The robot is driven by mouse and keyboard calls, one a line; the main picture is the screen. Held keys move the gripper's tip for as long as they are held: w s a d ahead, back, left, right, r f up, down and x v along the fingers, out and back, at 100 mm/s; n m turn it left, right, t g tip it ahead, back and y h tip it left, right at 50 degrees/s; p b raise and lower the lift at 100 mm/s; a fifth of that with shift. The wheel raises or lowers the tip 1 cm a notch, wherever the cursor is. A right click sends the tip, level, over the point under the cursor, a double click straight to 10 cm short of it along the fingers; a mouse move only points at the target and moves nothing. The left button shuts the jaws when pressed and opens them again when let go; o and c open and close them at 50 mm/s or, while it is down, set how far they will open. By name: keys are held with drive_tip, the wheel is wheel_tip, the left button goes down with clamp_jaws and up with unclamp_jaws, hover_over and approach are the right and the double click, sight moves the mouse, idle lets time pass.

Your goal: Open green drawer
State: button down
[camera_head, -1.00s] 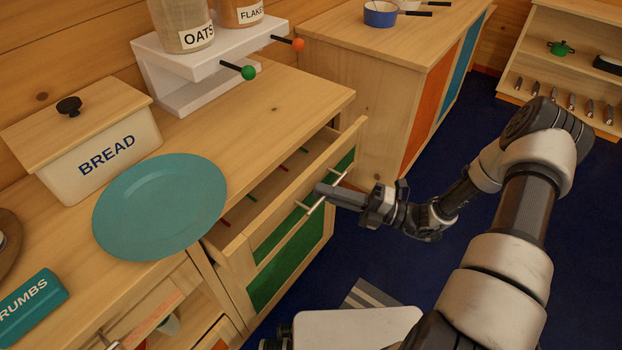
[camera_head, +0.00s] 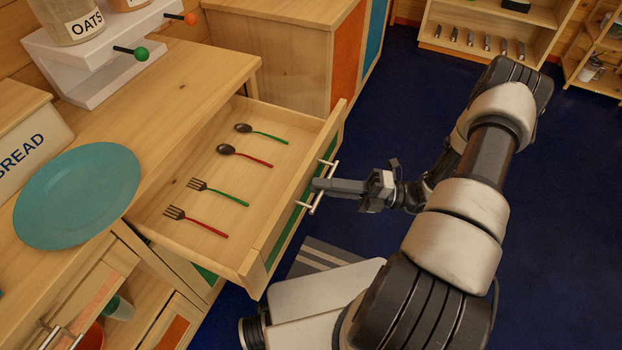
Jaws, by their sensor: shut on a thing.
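The green drawer (camera_head: 262,222) is pulled well out from the counter, and its inside shows. Its front has a green panel and a metal bar handle (camera_head: 330,172). My gripper (camera_head: 318,186) is shut on this handle, at the outer side of the drawer front. The fingertips are small and partly merge with the bar in the picture. Inside the drawer lie two spoons and two forks, with green and red handles, such as the red-handled spoon (camera_head: 245,155) and the red-handled fork (camera_head: 196,221).
A teal plate (camera_head: 76,196) and a bread box (camera_head: 25,150) are on the counter. A white stand (camera_head: 100,62) with green and orange knobs holds jars. A lower cabinet (camera_head: 270,50) stands behind the drawer. Blue floor (camera_head: 405,110) is clear to the right.

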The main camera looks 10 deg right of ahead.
drive_tip(key=shift+s+d, duration=0.3)
drive_tip(key=shift+d, duration=0.15)
drive_tip(key=c, duration=1.8)
unclamp_jaws()
drive_tip(key=shift+c, duration=0.2)
drive_tip(key=shift+d, duration=0.15)
drive_tip(key=v, duration=1.7)
drive_tip(key=shift+b, duration=0.35)
drive_tip(key=shift+s+d, duration=0.15)
drive_tip(key=shift+d, duration=0.05)
